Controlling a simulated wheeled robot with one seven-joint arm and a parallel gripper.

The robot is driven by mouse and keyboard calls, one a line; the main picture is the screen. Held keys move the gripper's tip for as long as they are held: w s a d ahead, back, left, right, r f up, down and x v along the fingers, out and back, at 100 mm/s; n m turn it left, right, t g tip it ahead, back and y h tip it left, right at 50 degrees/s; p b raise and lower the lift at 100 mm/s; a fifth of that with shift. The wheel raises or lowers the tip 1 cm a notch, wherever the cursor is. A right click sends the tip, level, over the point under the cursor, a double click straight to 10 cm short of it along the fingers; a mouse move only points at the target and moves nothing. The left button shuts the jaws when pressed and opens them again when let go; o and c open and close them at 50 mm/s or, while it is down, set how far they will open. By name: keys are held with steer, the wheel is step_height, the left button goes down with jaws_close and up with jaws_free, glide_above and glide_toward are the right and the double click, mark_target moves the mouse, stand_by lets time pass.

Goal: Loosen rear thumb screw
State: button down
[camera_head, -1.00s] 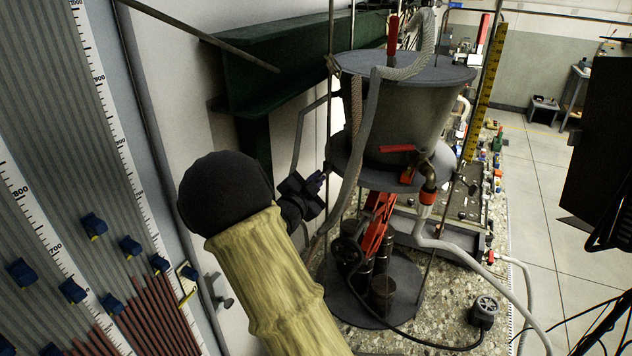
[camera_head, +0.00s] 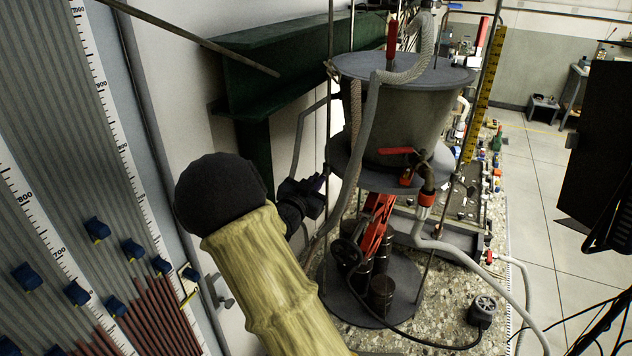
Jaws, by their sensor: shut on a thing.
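The grey tank (camera_head: 404,118) stands upright between a top plate (camera_head: 440,70) and a lower plate (camera_head: 440,168), with thin rods around it. My gripper (camera_head: 322,181) is dark and sits at the lower plate's left edge, beside a rod. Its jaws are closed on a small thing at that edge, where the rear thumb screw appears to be. The screw itself is hidden by the fingers and too small to make out. My arm, in a yellowish sleeve, fills the lower middle.
A ribbed hose (camera_head: 362,150) hangs close right of my gripper. A green beam (camera_head: 270,70) lies above it along the wall. A red jack (camera_head: 374,232) stands under the tank. A gauge board (camera_head: 60,150) with blue clips is at left.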

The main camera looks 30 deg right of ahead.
steer(key=c, duration=1.6)
jaws_free()
steer(key=shift+o, duration=0.2)
steer(key=shift+a, duration=0.1)
steer(key=b+v, duration=0.4)
steer(key=v, duration=1.3)
steer(key=shift+s+b, duration=0.2)
steer(key=shift+b, duration=0.2)
steer(key=shift+w+a+f, duration=0.1)
steer(key=shift+w+f, duration=0.05)
